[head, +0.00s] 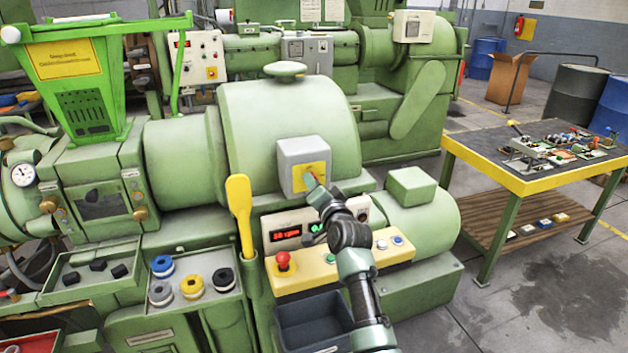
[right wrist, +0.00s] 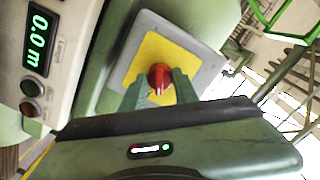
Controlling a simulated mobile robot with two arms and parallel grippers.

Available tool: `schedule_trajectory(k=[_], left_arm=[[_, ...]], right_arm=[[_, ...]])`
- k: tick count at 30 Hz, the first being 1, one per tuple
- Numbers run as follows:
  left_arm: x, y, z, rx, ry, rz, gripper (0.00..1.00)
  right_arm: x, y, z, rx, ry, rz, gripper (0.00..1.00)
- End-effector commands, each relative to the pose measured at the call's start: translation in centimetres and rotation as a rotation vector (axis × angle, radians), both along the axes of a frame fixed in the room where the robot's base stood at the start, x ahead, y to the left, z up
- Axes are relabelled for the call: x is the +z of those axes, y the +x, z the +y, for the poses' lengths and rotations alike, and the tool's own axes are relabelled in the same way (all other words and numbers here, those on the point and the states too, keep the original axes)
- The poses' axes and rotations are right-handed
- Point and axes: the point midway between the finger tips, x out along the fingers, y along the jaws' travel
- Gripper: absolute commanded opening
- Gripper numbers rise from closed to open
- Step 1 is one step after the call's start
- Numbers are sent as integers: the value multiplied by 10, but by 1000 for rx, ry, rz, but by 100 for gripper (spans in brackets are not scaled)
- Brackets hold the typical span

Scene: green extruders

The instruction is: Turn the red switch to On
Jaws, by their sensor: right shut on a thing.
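The red switch (right wrist: 160,76) is a round knob on a yellow plate (right wrist: 147,52) in the right wrist view. The plate is on the front of a grey box (head: 289,152) on the large green machine. My right gripper (head: 314,187) is at the plate in the head view. Its two green fingers are on either side of the knob in the right wrist view and are shut on it. In the head view the gripper mostly hides the knob, and I cannot read its On or Off marks. My left gripper is not in view.
Below the box is a control panel with a red display (head: 286,235). A yellow ledge with a red mushroom button (head: 283,260) juts out below it. A yellow scoop (head: 240,210) stands to the left. A yellow-edged workbench (head: 520,183) is at right, with clear floor before it.

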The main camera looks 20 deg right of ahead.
Motion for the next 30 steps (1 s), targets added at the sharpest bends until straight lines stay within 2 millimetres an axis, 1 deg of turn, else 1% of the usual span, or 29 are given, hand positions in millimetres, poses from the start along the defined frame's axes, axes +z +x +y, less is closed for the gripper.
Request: schedule_trajectory(k=[1,3,9,15,21,30], left_arm=[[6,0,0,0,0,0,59],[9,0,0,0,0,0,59],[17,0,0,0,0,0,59],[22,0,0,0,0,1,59],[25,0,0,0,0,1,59],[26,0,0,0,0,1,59]], right_arm=[[2,0,0,0,47,2,0],[2,0,0,-1,109,4,0],[2,0,0,-1,270,9,0],[1,0,0,0,390,14,0],[1,0,-1,0,461,16,0],[0,0,-1,0,495,16,0]])
